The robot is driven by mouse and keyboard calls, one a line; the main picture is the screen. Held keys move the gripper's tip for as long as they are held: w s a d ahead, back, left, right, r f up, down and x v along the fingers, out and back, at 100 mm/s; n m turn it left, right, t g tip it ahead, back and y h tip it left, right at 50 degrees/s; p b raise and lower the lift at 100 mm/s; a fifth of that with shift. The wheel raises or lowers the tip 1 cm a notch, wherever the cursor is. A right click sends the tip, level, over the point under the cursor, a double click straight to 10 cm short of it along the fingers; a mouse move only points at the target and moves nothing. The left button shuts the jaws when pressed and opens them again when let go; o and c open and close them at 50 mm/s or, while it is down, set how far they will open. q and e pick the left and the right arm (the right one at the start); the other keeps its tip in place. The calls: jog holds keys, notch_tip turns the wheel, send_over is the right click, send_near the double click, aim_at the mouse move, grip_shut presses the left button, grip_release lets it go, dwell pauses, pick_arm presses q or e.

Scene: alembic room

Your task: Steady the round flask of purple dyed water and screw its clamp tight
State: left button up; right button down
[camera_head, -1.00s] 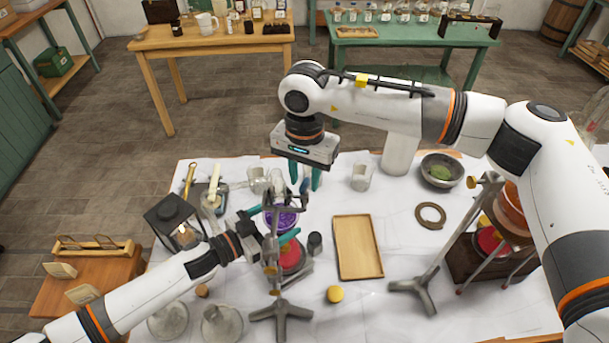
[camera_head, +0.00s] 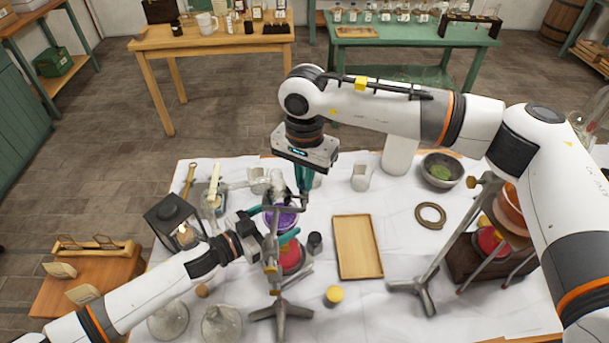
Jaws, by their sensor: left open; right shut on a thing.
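The round flask of purple dyed water (camera_head: 284,217) sits on the stand (camera_head: 274,268), above a red-topped burner-like object (camera_head: 291,256). The grey clamp (camera_head: 291,206) reaches across the flask's neck from the stand's rod. My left gripper (camera_head: 273,223) is open, with one teal finger on each side of the flask; I cannot tell whether they touch it. My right gripper (camera_head: 304,189) points down from above, its teal fingers together at the right end of the clamp, shut on the clamp's screw. The fingers hide the screw itself.
A wooden tray (camera_head: 357,247) lies right of the stand. A small dark cup (camera_head: 315,242) and yellow-topped jar (camera_head: 334,295) stand close by. A black lantern (camera_head: 175,225) is left, near my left arm. A second stand (camera_head: 424,290) with an orange flask is at right.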

jog(key=m, duration=0.4)
jog(key=shift+m, duration=2.2)
jog(key=shift+r, duration=0.1)
jog(key=c, duration=1.5)
grip_release()
notch_tip(320, 180, up, 12)
jog(key=shift+f, duration=0.1)
pick_arm(q)
jog(key=shift+o, duration=0.6)
jog(key=shift+o, duration=1.4)
